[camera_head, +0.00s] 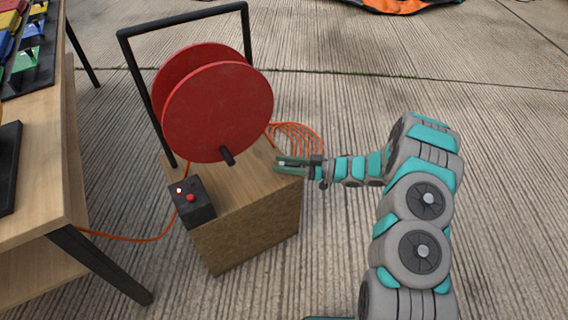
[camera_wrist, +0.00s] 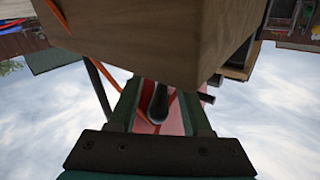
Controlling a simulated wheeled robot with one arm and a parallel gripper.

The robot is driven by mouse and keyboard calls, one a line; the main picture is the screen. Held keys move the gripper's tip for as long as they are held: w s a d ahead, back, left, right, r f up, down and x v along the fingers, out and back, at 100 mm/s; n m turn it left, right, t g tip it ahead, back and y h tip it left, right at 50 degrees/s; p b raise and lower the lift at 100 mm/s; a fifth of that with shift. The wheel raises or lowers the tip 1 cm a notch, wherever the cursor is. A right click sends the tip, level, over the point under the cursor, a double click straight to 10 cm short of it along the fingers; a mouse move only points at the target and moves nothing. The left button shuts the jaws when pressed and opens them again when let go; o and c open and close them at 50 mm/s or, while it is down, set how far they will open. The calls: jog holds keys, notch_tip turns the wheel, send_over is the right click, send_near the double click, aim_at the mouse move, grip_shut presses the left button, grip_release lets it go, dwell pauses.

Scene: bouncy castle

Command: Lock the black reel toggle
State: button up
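The red reel (camera_head: 217,110) stands upright on a wooden box (camera_head: 255,225) inside a black frame. A short black toggle (camera_head: 227,156) sticks out at the reel's lower edge. My gripper (camera_head: 277,163) is right of the toggle, by the box's top right edge, with a visible gap between them. In the wrist view my gripper (camera_wrist: 158,95) has its two fingers apart. A dark rounded bar, which looks like the toggle (camera_wrist: 159,103), shows between them, with the red reel (camera_wrist: 174,122) behind. The wrist view looks upside down, with the wooden box (camera_wrist: 165,35) at the top.
A black control box (camera_head: 196,208) with red buttons sits on the wooden box's front left. An orange cable (camera_head: 130,238) runs left, and orange coils (camera_head: 300,137) lie behind my gripper. The black frame (camera_head: 185,18) rises around the reel. A wooden table (camera_head: 40,195) stands left.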

grip_shut()
jog(key=shift+w+d+r+g, duration=0.1)
jog(key=shift+w+d+g, duration=0.1)
jog(key=shift+g, duration=0.1)
jog(key=shift+n+g+p, duration=0.4)
jog(key=shift+n+g, duration=0.2)
jog(key=shift+w+a+n+g, duration=0.1)
jog(key=shift+n+g, duration=0.8)
jog(key=shift+g, duration=0.5)
jog(key=shift+c, duration=0.3)
grip_release()
jog(key=shift+o, duration=0.6)
